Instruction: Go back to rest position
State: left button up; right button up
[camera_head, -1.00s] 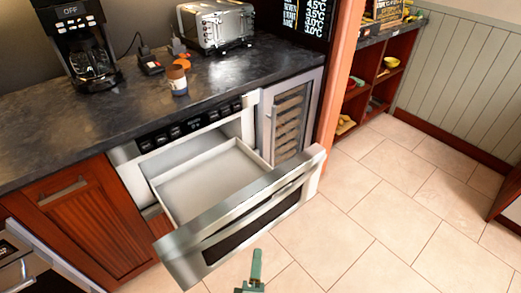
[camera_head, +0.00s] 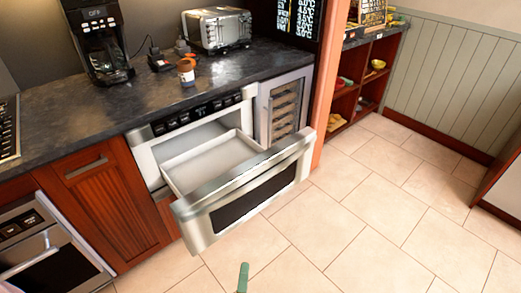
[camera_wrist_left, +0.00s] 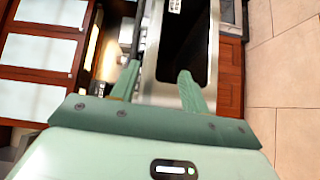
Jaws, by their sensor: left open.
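The microwave drawer (camera_head: 207,167) is pulled out from under the counter, and its inside is empty as far as I see. Its steel front (camera_head: 243,189) with a dark window stands out over the floor. My left gripper (camera_head: 243,278) shows as a green finger at the bottom edge of the head view, apart from the drawer front. In the left wrist view my left gripper (camera_wrist_left: 158,85) has its two green fingers spread, with nothing between them. The drawer front (camera_wrist_left: 186,50) lies beyond the fingers there. My right gripper is not in view.
An oven (camera_head: 45,248) with a handle is at lower left. The tiled floor (camera_head: 375,215) on the right is clear.

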pick_arm(q)
jog(key=a+f+m+g+h, duration=0.1)
jog(key=a+f+m, duration=0.25)
jog(key=a, duration=0.75)
jog(key=a+f+m+h, duration=0.15)
jog(key=a+m, duration=0.25)
jog(key=a, duration=0.7)
jog(key=s+a+f+m+g+y, duration=0.1)
jog(key=s+a+f+m+g, duration=0.3)
jog(key=a+f+m, duration=0.35)
jog(key=s+a+f+m+g+y, duration=0.3)
jog(key=s+a+f+g, duration=0.2)
jog(key=s+a+f, duration=0.55)
jog(key=s+a+m+g+y, duration=0.45)
jog(key=s+a+g, duration=0.25)
jog(key=s+a, duration=1)
jog(key=s+d+f+h, duration=0.1)
jog(key=s+d+f, duration=0.1)
jog(key=d, duration=1)
jog(key=s+d+f+n+h, duration=0.1)
jog(key=d+f, duration=0.3)
jog(key=d, duration=0.8)
jog(key=s+d+f+n+g+h, duration=0.1)
jog(key=s+d+f+h, duration=0.1)
jog(key=d, duration=1)
jog(key=shift+s+f, duration=0.45)
jog(key=shift+s, duration=0.55)
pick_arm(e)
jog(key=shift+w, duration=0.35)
